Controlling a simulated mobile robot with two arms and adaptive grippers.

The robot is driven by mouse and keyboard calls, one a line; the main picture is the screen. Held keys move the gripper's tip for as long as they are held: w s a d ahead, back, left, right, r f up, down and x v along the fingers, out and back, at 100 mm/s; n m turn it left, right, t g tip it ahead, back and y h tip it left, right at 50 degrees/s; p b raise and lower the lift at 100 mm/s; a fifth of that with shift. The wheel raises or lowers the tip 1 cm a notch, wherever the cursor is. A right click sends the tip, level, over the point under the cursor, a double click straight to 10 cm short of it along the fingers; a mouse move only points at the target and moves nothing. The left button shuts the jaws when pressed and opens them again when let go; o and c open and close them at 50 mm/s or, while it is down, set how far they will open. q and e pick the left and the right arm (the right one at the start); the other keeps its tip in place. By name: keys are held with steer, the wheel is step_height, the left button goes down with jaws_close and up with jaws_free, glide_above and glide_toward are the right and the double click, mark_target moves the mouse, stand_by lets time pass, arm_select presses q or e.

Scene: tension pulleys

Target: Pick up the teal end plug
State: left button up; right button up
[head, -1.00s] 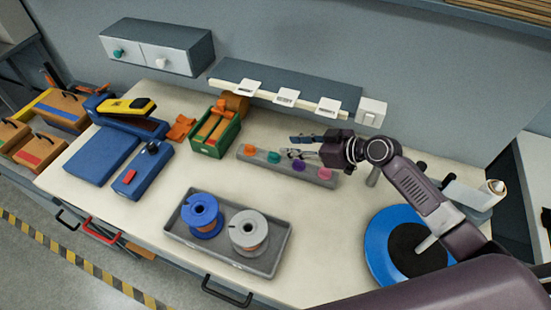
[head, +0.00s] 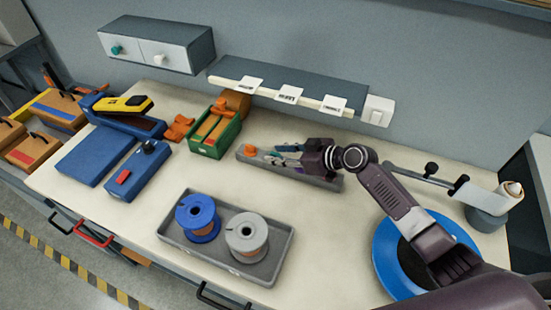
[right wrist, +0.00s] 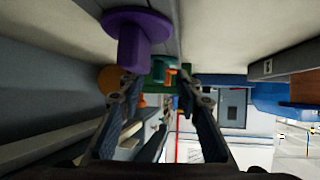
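The teal end plug (right wrist: 157,72) shows in the right wrist view, beyond the purple plug (right wrist: 137,40) and between the finger lines. In the head view my right gripper's fingers largely cover it. It stands in a narrow grey tray (head: 322,183) beside the orange plug (head: 250,150). My right gripper (head: 279,155) is low over this tray, its fingers pointing left and spread apart. The right wrist view shows a clear gap between the fingers (right wrist: 158,88), with nothing gripped. I cannot tell whether the teal plug is fully between the tips. My left gripper is out of view.
A green box (head: 207,148) with orange parts stands left of the plug tray. A grey tray (head: 268,268) with a blue spool (head: 197,216) and a grey spool (head: 246,236) lies in front. A blue disc (head: 384,262) is at right. Bare tabletop lies between the trays.

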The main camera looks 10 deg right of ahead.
steer(key=shift+x, duration=0.8)
jaws_close()
